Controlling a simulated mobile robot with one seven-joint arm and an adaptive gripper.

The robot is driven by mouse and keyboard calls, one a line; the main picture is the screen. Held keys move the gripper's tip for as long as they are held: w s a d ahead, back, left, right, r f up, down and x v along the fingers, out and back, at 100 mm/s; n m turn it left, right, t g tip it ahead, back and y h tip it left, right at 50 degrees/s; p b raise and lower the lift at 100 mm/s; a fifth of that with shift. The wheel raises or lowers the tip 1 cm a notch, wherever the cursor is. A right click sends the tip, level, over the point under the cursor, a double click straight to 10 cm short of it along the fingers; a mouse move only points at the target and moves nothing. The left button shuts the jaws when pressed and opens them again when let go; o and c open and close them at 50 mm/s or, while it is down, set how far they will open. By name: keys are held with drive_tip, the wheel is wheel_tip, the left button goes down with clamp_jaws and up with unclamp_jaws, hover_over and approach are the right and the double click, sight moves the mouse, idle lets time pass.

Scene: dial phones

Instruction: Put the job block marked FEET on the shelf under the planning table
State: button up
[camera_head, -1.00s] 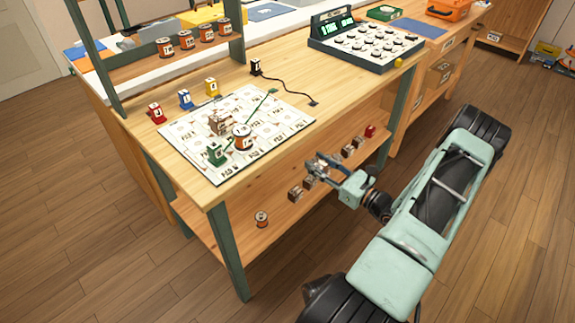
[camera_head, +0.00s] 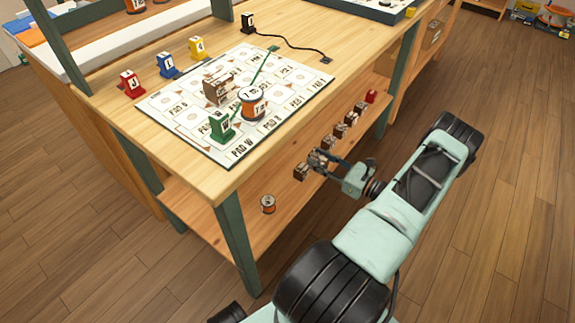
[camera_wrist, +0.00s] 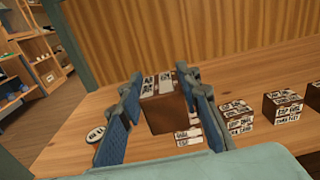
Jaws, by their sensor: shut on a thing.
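My gripper (camera_head: 316,162) is at the shelf (camera_head: 290,195) under the planning table (camera_head: 215,182), reaching in from the open side. In the wrist view its two blue-padded fingers (camera_wrist: 160,112) stand on either side of a brown block (camera_wrist: 164,112) with white lettered labels on top, and are shut on it. The block is at or just above the shelf boards; I cannot tell if it touches them. Its lettering is too small to read, so I cannot confirm FEET. Similar labelled blocks (camera_wrist: 236,120) (camera_wrist: 283,106) stand in a row to the right.
An orange spool (camera_head: 268,204) stands on the shelf left of my gripper. A red piece (camera_head: 371,97) is at the row's far end. Green table legs (camera_head: 236,245) bound the shelf.

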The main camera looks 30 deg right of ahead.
drive_tip(key=w+a+f+b, duration=0.1)
drive_tip(key=a+f, duration=0.1)
drive_tip(key=a, duration=0.1)
drive_tip(key=w+a+f+b, duration=0.1)
drive_tip(key=w+a+f, duration=0.1)
drive_tip(key=a+f, duration=0.1)
drive_tip(key=w+a+f+b, duration=0.1)
drive_tip(key=a+f, duration=0.2)
drive_tip(key=shift+w+a, duration=0.2)
drive_tip(key=shift+w, duration=0.2)
drive_tip(key=f, duration=0.1)
drive_tip(key=f+b, duration=0.2)
drive_tip(key=f, duration=0.1)
drive_tip(key=shift+w+a, duration=0.15)
drive_tip(key=shift+a, duration=0.2)
drive_tip(key=shift+r, duration=0.15)
drive_tip(key=o, duration=1.2)
drive_tip(key=shift+c, duration=0.2)
